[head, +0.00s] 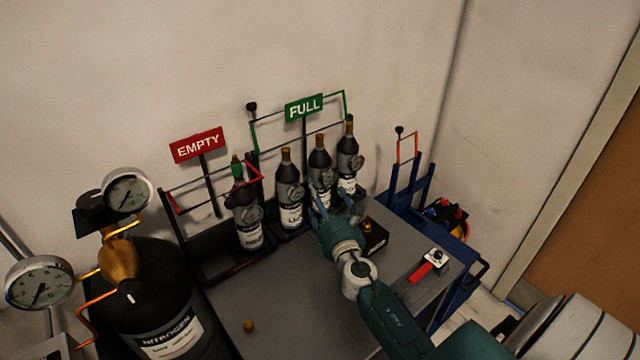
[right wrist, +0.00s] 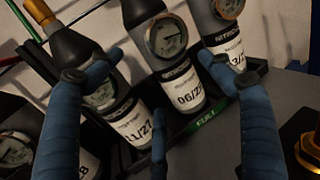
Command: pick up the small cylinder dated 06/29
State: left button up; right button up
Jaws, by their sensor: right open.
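The small cylinder labelled 06/2, last digit hard to read (right wrist: 180,80), stands tilted in the wrist picture between two others. It seems to be the middle cylinder (head: 319,165) of the FULL rack in the head view, dark with a brown cap and a round gauge. Its left neighbour reads 11/27 (right wrist: 125,115); the right one's label is partly cut off (right wrist: 228,45). My right gripper (head: 338,208) is open and empty in front of these cylinders, its blue fingers spread on both sides of the 06/2 one in the wrist view (right wrist: 155,85). My left gripper is not in view.
The EMPTY rack (head: 182,205) holds one cylinder (head: 247,222) with a green cap. A black box with a brass knob (head: 374,240) sits right beside my right gripper. A red-handled valve (head: 433,258) lies further right. A large nitrogen cylinder (head: 150,290) stands left. The front tabletop is mostly clear.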

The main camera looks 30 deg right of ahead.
aim_at(318, 187)
jog(key=x, duration=0.6)
jog(key=shift+b, duration=0.3)
jog(key=shift+s, duration=0.15)
jog(key=c, duration=1.5)
jog(key=shift+r, duration=0.15)
jog(key=shift+c, duration=1.1)
